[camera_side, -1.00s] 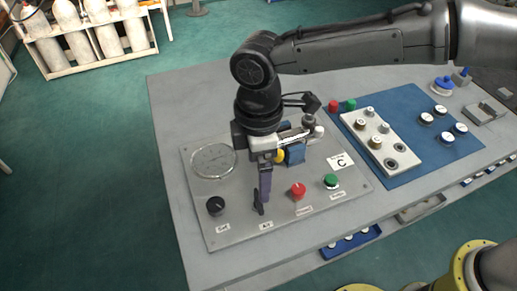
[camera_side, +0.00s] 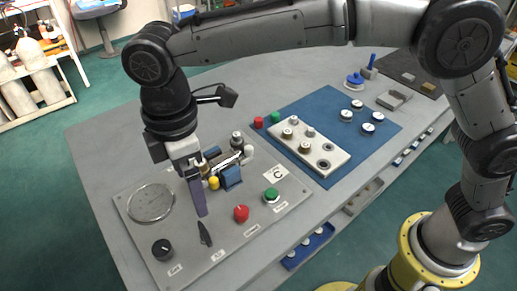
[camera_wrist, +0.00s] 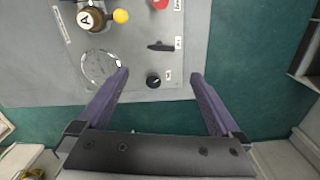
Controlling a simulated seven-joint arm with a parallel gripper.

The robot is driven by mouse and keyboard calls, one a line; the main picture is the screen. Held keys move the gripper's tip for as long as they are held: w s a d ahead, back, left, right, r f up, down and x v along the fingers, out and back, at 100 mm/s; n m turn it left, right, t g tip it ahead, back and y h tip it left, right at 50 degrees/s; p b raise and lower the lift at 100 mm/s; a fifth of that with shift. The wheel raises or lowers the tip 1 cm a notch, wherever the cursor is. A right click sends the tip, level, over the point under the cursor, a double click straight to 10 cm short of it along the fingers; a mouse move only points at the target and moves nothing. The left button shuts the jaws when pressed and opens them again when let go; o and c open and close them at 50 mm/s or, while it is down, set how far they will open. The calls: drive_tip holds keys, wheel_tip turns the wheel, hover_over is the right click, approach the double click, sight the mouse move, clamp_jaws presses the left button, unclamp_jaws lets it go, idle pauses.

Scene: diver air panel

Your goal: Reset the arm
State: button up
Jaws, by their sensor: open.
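My gripper (camera_side: 200,212) is open and empty above the grey panel (camera_side: 135,222) marked C, with its purple fingers pointing down. A black lever handle (camera_side: 204,234) shows on the panel just below the fingers and apart from them. In the wrist view the two fingers of my gripper (camera_wrist: 159,76) are spread wide. The black knob (camera_wrist: 153,81) appears between them, and the black lever (camera_wrist: 160,46) appears farther up. The side view also shows this black knob (camera_side: 162,249) at the panel's front left.
The panel carries a round clear gauge (camera_side: 151,203), a red knob (camera_side: 241,213), a green knob (camera_side: 271,195) and a yellow-knobbed fitting (camera_side: 213,183). A blue mat (camera_side: 325,174) with a white valve block (camera_side: 311,146) lies to the right. The table's left side is clear.

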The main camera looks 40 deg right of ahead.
drive_tip(key=w+d+r+m+t+y, duration=0.1)
drive_tip(key=w+d+r+m+t, duration=0.15)
drive_tip(key=d+r, duration=0.9)
drive_tip(key=s+d+r+m, duration=0.1)
drive_tip(key=s+d+m, duration=0.1)
drive_tip(key=d, duration=0.5)
drive_tip(key=s+d+r+m, duration=0.2)
drive_tip(key=d, duration=0.5)
drive_tip(key=s+d+f+m+t, duration=0.35)
drive_tip(key=s+d+m, duration=0.25)
drive_tip(key=s+d, duration=0.4)
drive_tip(key=s+f+m+h, duration=0.1)
drive_tip(key=s+f+m, duration=0.2)
drive_tip(key=s+f, duration=0.3)
drive_tip(key=shift+s+d+f+m, duration=0.15)
drive_tip(key=shift+d+f+m, duration=0.25)
drive_tip(key=shift+f, duration=0.55)
